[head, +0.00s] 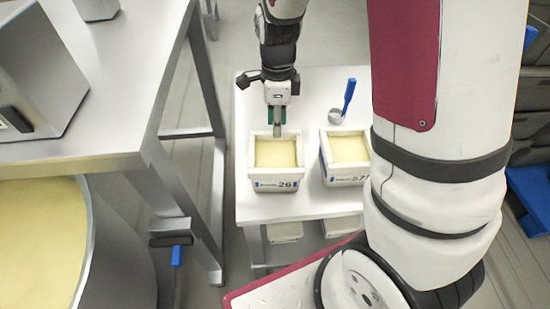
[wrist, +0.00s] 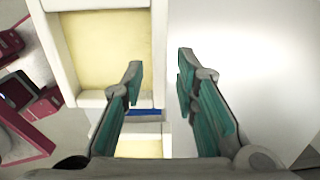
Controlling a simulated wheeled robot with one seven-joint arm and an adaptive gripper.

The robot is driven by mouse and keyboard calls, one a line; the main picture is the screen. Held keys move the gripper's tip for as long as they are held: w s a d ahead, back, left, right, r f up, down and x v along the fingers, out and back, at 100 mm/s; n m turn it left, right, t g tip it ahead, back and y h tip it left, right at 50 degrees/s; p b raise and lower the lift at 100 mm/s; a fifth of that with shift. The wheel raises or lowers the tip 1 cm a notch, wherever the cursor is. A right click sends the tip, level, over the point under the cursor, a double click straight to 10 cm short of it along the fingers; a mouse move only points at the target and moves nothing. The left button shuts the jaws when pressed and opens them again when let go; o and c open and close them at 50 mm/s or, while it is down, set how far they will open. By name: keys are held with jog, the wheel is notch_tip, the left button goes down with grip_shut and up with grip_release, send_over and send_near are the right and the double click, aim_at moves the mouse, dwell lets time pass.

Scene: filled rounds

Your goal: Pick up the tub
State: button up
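A white tub (head: 277,184) marked 26, filled with something pale yellow, stands on a white table. A similar tub (head: 346,176), partly hidden by my arm, stands to its right; the end of its mark is cut off. My gripper (head: 278,125) points down at the far wall of tub 26. In the wrist view my gripper (wrist: 160,60) is open with teal pads. One fingertip shows over the fill side of the tub (wrist: 82,97) and the other over the table, with the far wall between them. I cannot tell whether they touch it.
A scoop with a blue handle (head: 348,95) lies on the white table (head: 310,88) behind the right tub. A metal bench (head: 105,95) stands at left, above a large vat (head: 40,245). More containers sit on a lower shelf. The table behind tub 26 is mostly clear.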

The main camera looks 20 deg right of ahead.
aim_at(275, 140)
jog(key=shift+a+f+b, duration=0.2)
jog(key=shift+f+b, duration=0.1)
jog(key=shift+f, duration=3.65)
grip_shut()
